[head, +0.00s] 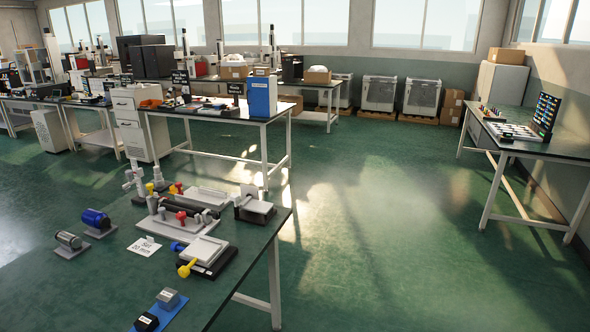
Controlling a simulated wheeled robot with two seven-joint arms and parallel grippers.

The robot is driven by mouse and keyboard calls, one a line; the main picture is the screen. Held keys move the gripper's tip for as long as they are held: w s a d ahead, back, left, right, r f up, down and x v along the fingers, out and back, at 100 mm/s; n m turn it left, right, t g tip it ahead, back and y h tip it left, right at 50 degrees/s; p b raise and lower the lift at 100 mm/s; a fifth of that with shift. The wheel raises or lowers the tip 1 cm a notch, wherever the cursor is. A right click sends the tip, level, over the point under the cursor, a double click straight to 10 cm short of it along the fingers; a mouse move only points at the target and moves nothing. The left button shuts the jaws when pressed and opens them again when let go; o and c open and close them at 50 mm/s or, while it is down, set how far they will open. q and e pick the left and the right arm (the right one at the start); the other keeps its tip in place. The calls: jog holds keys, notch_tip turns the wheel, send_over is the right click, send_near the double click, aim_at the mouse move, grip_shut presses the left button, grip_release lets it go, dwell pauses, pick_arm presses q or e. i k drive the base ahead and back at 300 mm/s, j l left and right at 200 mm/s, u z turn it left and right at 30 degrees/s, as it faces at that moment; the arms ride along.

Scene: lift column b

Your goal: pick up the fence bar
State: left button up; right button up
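On the near table (243,262), a fixture with red knobs (181,215) includes a long grey bar-like part (188,221). This may be the fence bar, but I cannot tell for certain at this size. In front of it, a dark fixture with a pale plate (204,250) has a blue knob (178,246) and a yellow knob (187,268). A white card with writing (145,246) lies to its left. Neither of my grippers is in view.
A blue motor (96,219) and a grey motor (69,240) are at the left. A blue tray with small blocks (160,312) is at the near edge. A grey block device (254,209) stands near the table's right corner. Green floor (380,240) is open to the right.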

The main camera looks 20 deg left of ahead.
aim_at(208, 191)
jog(key=i+u, duration=0.85)
jog(key=i+l+u, duration=0.4)
jog(key=u, duration=0.45)
jog(key=i, duration=0.05)
